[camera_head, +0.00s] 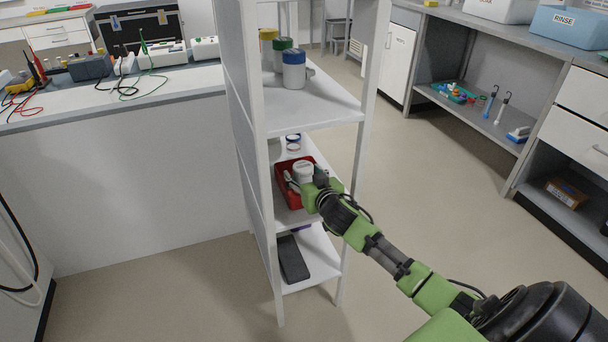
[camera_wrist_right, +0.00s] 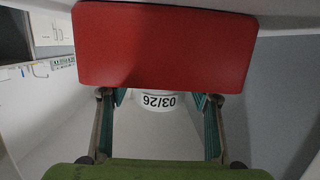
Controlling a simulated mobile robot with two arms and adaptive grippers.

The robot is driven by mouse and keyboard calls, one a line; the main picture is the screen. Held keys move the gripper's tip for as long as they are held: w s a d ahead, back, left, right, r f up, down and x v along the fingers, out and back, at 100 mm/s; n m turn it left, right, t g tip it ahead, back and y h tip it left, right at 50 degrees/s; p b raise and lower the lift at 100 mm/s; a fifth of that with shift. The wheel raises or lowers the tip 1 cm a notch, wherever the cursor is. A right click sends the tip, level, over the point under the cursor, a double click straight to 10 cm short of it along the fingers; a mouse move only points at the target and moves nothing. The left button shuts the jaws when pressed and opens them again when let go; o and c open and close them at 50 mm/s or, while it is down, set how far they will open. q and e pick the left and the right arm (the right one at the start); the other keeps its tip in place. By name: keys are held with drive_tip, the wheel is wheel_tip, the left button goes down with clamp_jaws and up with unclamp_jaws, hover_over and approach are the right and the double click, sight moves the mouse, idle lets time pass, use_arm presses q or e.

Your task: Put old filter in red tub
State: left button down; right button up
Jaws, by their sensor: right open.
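The red tub (camera_head: 281,191) stands on the middle shelf of the white rack; its red wall (camera_wrist_right: 165,45) fills the upper part of the right wrist view. A white round filter (camera_head: 303,167) is at the tub, with an upside-down 03/26 label (camera_wrist_right: 158,101) in the wrist view. My right gripper (camera_head: 308,181) is at the tub beside the filter. Its fingers (camera_wrist_right: 160,110) are spread to either side of the filter, with a gap on each side. The red wall hides the fingertips, and I cannot tell what the filter rests on. My left gripper is not in view.
The rack (camera_head: 255,140) has narrow uprights close to my right arm. Jars with blue, green and yellow lids (camera_head: 294,72) stand on the shelf above. Small white-topped containers (camera_head: 293,141) are behind the tub. A dark flat item (camera_head: 293,259) lies on the lowest shelf.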

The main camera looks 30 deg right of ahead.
drive_tip(key=shift+s+r, duration=0.1)
drive_tip(key=shift+s, duration=0.1)
drive_tip(key=p+v, duration=0.2)
drive_tip(key=v, duration=0.9)
drive_tip(key=s+a+f+n+g+y, duration=0.1)
drive_tip(key=s+a+f+g, duration=0.15)
drive_tip(key=s+f, duration=0.45)
drive_tip(key=s+a+f+g, duration=0.2)
drive_tip(key=s+a+f, duration=0.1)
drive_tip(key=f, duration=0.7)
drive_tip(key=s+a+f+n+g+y, duration=0.1)
drive_tip(key=s+a+f+g, duration=0.25)
drive_tip(key=f, duration=0.55)
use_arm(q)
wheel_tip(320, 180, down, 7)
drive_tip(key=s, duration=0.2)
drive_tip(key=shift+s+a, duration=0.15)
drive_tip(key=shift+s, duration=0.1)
use_arm(e)
drive_tip(key=s+a+f+n+g+y, duration=0.1)
drive_tip(key=s+a+f+g, duration=0.1)
drive_tip(key=s+a+f, duration=0.3)
drive_tip(key=s+a+f+n+g, duration=0.2)
drive_tip(key=s+a+f, duration=0.3)
drive_tip(key=s, duration=0.7)
wheel_tip(320, 180, down, 2)
drive_tip(key=shift+s+a+f+y, duration=0.15)
drive_tip(key=shift+a+y, duration=0.1)
drive_tip(key=shift+y, duration=0.15)
